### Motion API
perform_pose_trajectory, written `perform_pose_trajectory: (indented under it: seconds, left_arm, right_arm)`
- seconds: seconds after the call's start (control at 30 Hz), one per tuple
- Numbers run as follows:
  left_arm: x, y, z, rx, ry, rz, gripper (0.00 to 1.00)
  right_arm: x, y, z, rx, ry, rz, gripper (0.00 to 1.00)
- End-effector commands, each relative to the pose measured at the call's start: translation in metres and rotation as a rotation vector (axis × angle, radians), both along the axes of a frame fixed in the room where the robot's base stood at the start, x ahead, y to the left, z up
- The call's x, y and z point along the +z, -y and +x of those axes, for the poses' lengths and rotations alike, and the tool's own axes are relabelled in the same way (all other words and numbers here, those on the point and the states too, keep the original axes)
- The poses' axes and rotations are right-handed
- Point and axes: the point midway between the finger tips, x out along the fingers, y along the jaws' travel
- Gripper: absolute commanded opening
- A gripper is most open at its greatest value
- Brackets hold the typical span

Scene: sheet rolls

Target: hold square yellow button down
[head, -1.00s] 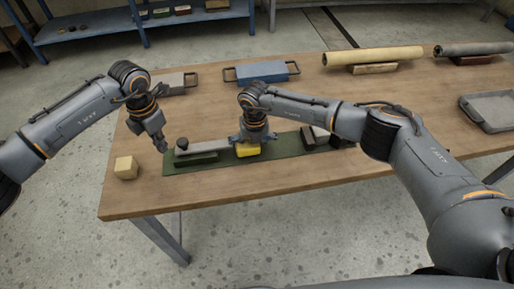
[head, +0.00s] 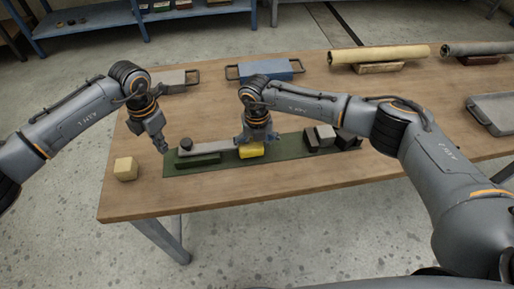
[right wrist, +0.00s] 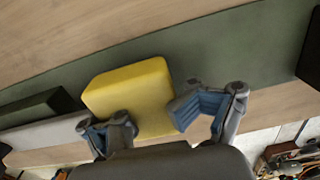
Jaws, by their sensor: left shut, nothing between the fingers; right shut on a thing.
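The square yellow button (head: 252,151) is a chunky block on a dark green board (head: 285,164) near the table's front edge. In the right wrist view the yellow button (right wrist: 135,90) shows its broad top face. My right gripper (head: 258,137) is over the button, with its fingers (right wrist: 155,118) at two sides of it and shut on it. Whether the button is pressed down cannot be told.
A cream block (head: 125,168) sits left of the board. A blue box (head: 265,70), a cream roll (head: 380,54), a grey roll (head: 480,48) and a grey tray (head: 495,110) lie farther back.

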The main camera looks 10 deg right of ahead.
Motion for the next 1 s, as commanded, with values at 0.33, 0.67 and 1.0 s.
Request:
perform_pose_trajectory:
  seconds: [0.33,0.67,1.0]
  left_arm:
    - [0.001,0.000,0.000,0.000,0.000,0.000,0.00]
    - [0.001,0.000,0.000,0.000,0.000,0.000,0.00]
    - [0.001,0.000,0.000,0.000,0.000,0.000,0.00]
  right_arm:
    - [0.025,-0.014,-0.003,0.015,0.000,0.027,0.00]
    - [0.044,-0.014,-0.002,0.015,0.002,0.030,0.00]
    - [0.044,-0.010,-0.002,0.009,0.001,0.020,0.00]
